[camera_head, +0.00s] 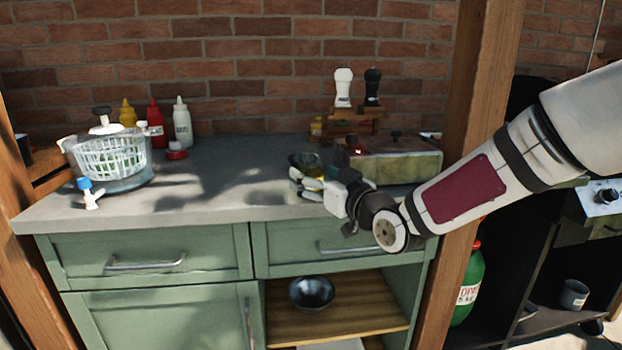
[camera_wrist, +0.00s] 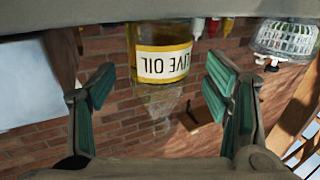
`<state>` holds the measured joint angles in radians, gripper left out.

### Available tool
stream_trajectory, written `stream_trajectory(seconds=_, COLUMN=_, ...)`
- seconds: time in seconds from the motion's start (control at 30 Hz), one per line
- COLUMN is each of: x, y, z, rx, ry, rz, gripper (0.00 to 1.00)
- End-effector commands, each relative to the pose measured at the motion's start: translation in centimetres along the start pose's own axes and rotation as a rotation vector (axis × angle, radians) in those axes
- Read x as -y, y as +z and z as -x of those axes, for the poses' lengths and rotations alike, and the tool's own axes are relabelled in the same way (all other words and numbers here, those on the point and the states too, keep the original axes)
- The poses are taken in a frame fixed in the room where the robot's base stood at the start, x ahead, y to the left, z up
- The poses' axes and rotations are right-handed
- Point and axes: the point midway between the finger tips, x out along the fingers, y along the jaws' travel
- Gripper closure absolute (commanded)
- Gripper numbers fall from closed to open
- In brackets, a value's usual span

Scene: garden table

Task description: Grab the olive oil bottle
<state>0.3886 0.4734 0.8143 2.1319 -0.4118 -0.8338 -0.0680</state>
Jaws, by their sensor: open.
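The olive oil bottle (camera_wrist: 160,66) stands upright on the counter (camera_head: 232,160), shown upside down in the wrist view. It has a yellow-and-white label, golden oil and a clear upper part. In the head view the bottle (camera_head: 315,171) is partly hidden by my gripper (camera_head: 303,178) near the counter's front middle. My gripper (camera_wrist: 162,88) is open in the wrist view, with a green-padded finger on each side of the bottle. Gaps show between the bottle and both fingers, and nothing is gripped.
A grey-topped box (camera_head: 400,165) lies right of the bottle, with a wooden stand (camera_head: 352,122) holding white and black mills behind. At the left are a salad spinner (camera_head: 112,157) and several sauce bottles (camera_head: 156,122). A wooden post (camera_head: 470,100) stands at right. The counter's left middle is clear.

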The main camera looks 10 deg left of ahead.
Motion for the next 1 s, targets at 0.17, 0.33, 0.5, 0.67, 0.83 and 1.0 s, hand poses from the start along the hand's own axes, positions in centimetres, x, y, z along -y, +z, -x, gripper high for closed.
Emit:
stream_trajectory(seconds=0.17, x=-0.1, y=0.2, z=-2.3, rx=-0.001, ry=0.0, rz=-0.002, gripper=0.3)
stream_trajectory(seconds=0.33, x=-0.1, y=0.1, z=-2.8, rx=0.001, ry=0.001, rz=0.001, gripper=0.3)
stream_trajectory(seconds=0.5, x=-0.1, y=0.1, z=-2.7, rx=0.001, ry=0.001, rz=0.001, gripper=0.36)
stream_trajectory(seconds=0.67, x=-0.1, y=0.1, z=-2.7, rx=0.0, ry=0.001, rz=0.0, gripper=0.73)
stream_trajectory(seconds=0.83, x=-0.1, y=0.1, z=-2.7, rx=-0.001, ry=0.001, rz=0.001, gripper=0.91)
stream_trajectory(seconds=1.0, x=-0.1, y=0.1, z=-2.7, rx=-0.001, ry=0.001, rz=0.001, gripper=0.91)
